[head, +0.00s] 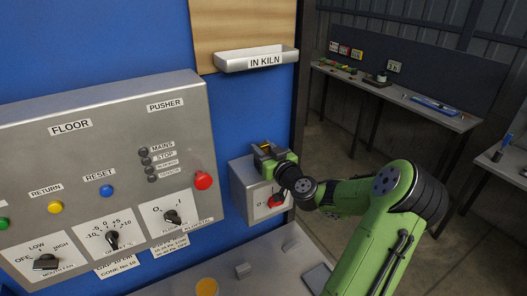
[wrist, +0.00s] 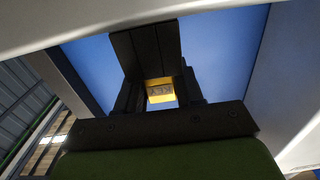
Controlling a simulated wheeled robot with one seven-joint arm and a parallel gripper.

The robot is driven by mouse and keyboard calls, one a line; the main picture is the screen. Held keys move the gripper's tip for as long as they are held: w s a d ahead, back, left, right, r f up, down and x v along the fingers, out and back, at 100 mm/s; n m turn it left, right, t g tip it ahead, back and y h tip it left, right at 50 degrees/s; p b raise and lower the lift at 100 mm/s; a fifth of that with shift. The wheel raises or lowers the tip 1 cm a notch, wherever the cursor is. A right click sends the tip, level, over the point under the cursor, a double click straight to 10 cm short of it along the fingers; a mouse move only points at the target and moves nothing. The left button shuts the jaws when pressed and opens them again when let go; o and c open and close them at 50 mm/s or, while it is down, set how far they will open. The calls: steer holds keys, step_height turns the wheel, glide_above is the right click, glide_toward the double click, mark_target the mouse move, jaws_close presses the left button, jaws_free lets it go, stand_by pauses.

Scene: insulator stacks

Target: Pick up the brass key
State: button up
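My gripper (head: 266,150) is in front of the blue panel, above the grey switch box and below the tray labelled IN KILN. A small brass-yellow piece with dark marks, which I take to be the brass key (wrist: 160,91), sits between my dark fingers in the wrist view. The fingers appear shut on it, with one on each side. Only a small part of it shows; the rest is hidden by the fingers. In the head view it is just a yellow fleck between the fingertips.
The grey switch box (head: 246,197) with a red knob (head: 276,201) is just below my gripper. The IN KILN tray (head: 257,64) juts out above. A large grey control panel (head: 105,145) stands at left. The metal ledge (head: 285,263) below holds small blocks.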

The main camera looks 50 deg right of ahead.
mark_target(263, 145)
steer(key=shift+c, duration=1.2)
step_height(263, 145, up, 10)
steer(key=shift+a+r+p, duration=0.1)
steer(key=shift+p, duration=0.45)
steer(key=shift+r+p, duration=1.55)
steer(key=shift+r, duration=1.4)
